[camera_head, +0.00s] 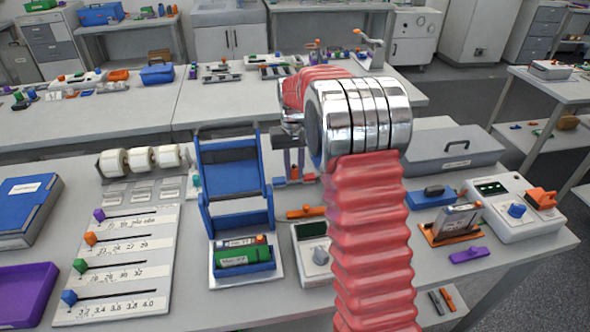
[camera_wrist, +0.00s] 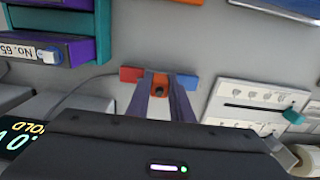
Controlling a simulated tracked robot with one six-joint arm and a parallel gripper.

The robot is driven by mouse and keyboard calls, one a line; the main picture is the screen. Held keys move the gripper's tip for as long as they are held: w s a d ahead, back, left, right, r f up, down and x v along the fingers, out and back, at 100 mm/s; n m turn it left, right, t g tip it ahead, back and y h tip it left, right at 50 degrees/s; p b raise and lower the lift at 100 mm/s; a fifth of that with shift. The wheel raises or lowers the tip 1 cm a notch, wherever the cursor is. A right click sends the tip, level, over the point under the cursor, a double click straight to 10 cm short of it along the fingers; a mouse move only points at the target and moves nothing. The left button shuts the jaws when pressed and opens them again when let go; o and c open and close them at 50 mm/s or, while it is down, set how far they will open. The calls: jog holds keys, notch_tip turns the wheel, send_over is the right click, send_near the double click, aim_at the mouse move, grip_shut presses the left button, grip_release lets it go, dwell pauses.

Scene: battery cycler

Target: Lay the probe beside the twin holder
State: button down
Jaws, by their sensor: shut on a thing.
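In the wrist view my gripper (camera_wrist: 160,95) is shut on the probe (camera_wrist: 160,83), an orange block with a dark round spot. A red block (camera_wrist: 131,74) and a blue block (camera_wrist: 187,82) show just outside the fingers. They look like the probe's ends, and a grey cable (camera_wrist: 85,76) reaches the red side.
A slider panel (camera_head: 117,262) stands left of the holder; a meter (camera_head: 312,250) is close on its right. A blue upright stand (camera_head: 232,180) rises behind the holder. Label rolls (camera_head: 141,158) stand at back left. Bare bench shows between the panel and holder.

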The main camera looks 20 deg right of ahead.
aim_at(294, 168)
jog(key=c, duration=1.6)
grip_release()
jog(key=shift+f, duration=0.1)
jog(key=shift+o, duration=0.2)
notch_tip(294, 168, up, 12)
jog(key=shift+r, duration=0.2)
